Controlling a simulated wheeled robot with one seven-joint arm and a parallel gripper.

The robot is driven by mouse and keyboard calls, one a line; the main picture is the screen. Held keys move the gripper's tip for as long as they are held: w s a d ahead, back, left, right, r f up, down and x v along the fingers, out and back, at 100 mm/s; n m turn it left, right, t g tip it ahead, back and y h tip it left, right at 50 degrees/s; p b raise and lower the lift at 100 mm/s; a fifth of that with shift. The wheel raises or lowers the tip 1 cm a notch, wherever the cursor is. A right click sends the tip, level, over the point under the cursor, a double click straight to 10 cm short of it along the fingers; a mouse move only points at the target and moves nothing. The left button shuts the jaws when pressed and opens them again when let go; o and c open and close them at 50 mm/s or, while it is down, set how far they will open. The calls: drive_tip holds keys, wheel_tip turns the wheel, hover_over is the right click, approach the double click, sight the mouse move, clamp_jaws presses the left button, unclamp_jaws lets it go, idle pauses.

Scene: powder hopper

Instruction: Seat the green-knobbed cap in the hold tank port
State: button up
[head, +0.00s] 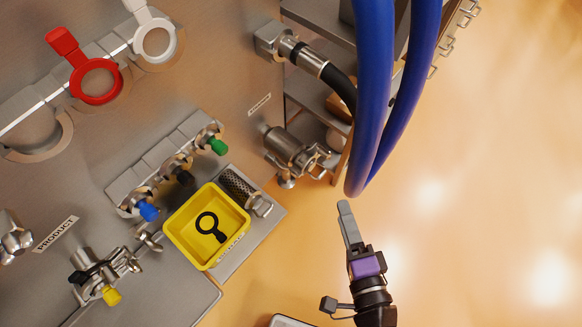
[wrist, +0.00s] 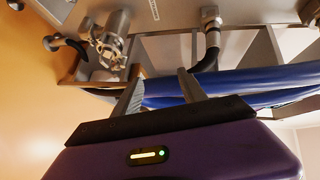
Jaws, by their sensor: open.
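The green-knobbed cap (head: 217,146) sits at the upper right end of a steel rack on the panel, beside a black-knobbed and a blue-knobbed one. A steel port with an open-looking clamp (head: 288,152) sticks out of the panel edge to the right of the rack. It also shows in the wrist view (wrist: 108,42). The small label near it is too small to read, so I cannot tell if it is the hold tank port. My gripper (head: 346,212) is open and empty, out over the floor to the right, apart from cap and port. Both fingers show in the wrist view (wrist: 160,82).
Blue hoses (head: 368,130) hang close above my gripper. A yellow tray (head: 182,238) holding a black ring-shaped clamp is below the rack. A yellow-knobbed fitting (head: 110,295) is by the PRODUCT label. Shelving stands behind the port. The floor at right is clear.

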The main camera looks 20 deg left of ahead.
drive_tip(key=w+a+f+m+g+y+b, duration=0.1)
drive_tip(key=w+a+m+g+y, duration=0.2)
drive_tip(key=a, duration=0.7)
drive_tip(key=m+g+y, duration=0.4)
drive_tip(key=m+y, duration=0.3)
drive_tip(key=m, duration=0.2)
approach(225, 152)
drive_tip(key=a, duration=0.2)
drive_tip(key=shift+t, duration=0.4)
drive_tip(key=shift+b+x, duration=0.85)
drive_tip(key=shift+x, duration=4)
drive_tip(key=shift+w+f, duration=0.1)
clamp_jaws()
